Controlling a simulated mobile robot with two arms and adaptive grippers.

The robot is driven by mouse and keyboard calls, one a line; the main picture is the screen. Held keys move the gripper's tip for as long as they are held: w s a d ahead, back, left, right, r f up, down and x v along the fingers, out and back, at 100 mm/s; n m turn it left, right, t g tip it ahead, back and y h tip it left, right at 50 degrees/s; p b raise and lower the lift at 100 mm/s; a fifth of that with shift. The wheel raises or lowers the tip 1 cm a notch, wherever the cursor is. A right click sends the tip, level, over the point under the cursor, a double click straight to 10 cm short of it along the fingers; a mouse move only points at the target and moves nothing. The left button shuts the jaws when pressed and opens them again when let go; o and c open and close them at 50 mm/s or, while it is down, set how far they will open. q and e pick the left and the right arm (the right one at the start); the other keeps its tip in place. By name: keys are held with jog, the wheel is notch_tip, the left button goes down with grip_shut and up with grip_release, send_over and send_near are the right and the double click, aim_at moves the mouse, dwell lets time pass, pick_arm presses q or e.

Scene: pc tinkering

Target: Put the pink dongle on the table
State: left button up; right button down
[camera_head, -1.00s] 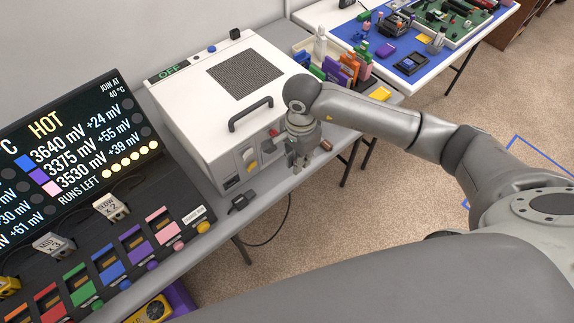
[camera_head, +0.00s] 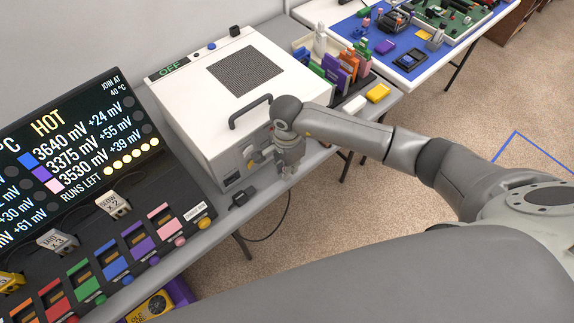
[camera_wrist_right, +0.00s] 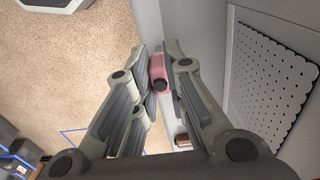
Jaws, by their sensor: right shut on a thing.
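The pink dongle (camera_wrist_right: 158,66), with a dark round end, sits between the fingertips of my right gripper (camera_wrist_right: 162,74) in the right wrist view. The gripper is shut on it. In the head view my right gripper (camera_head: 288,172) points down near the front edge of the grey table (camera_head: 258,200), in front of the white box. The dongle cannot be made out in the head view. The table also shows as a grey strip in the right wrist view (camera_wrist_right: 182,112). My left gripper is not in view.
The white box (camera_head: 190,100) with a black handle stands close behind the gripper. A black plug (camera_head: 238,199) with a cable lies to the left. A board with coloured slots (camera_head: 115,262) is farther left. Yellow (camera_head: 378,93) and white blocks (camera_head: 355,104) lie to the right.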

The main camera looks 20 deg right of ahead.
jog(key=c, duration=1.5)
grip_release()
jog(key=shift+r, duration=0.15)
notch_tip(320, 180, up, 12)
jog(key=shift+b, duration=0.7)
